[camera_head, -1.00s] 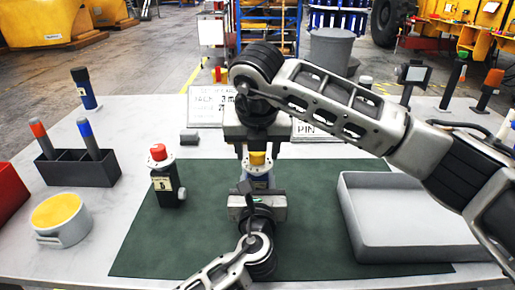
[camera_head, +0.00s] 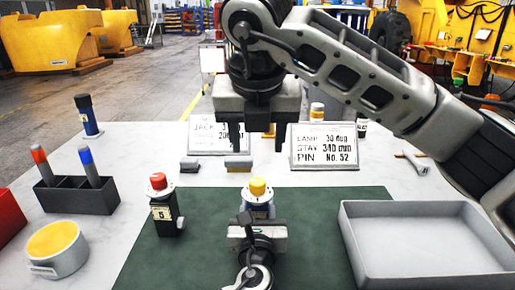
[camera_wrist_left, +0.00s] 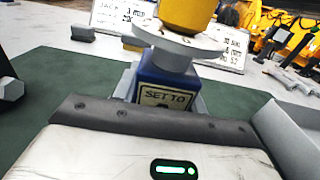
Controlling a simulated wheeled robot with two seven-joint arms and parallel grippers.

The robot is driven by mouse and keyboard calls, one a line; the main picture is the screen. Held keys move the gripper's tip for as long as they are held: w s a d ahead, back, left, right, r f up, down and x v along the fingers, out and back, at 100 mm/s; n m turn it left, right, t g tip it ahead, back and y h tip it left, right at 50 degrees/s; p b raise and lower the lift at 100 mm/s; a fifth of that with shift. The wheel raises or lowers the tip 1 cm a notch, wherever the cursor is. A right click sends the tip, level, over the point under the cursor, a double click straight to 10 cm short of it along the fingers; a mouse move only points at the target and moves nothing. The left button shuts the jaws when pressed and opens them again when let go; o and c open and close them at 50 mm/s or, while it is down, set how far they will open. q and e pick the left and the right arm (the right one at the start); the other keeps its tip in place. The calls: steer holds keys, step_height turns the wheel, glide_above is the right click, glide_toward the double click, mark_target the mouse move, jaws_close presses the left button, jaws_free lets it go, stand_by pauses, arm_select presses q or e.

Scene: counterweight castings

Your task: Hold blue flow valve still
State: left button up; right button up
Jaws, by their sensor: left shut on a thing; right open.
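The blue flow valve (camera_head: 260,210) stands upright on the green mat (camera_head: 160,262), with a pale flange and a yellow knob (camera_head: 258,187) on top. In the left wrist view its blue body (camera_wrist_left: 168,92) carries a label starting "SET TO"; its lower part is hidden. My left gripper (camera_head: 257,219) is shut on the valve from the near side. My right gripper (camera_head: 257,138) is open and empty, pointing down above and behind the valve, clear of the knob.
A black valve with a red knob (camera_head: 165,207) stands left of the blue one. A grey tray (camera_head: 350,240) lies right. A dark holder (camera_head: 77,196) and a yellow-topped pot (camera_head: 57,250) are at left. Two sign plates (camera_head: 324,147) stand behind.

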stand_by(0.3)
arm_select(q)
steer(key=o, duration=1.5)
steer(key=shift+c, duration=0.2)
steer(key=shift+s, duration=0.15)
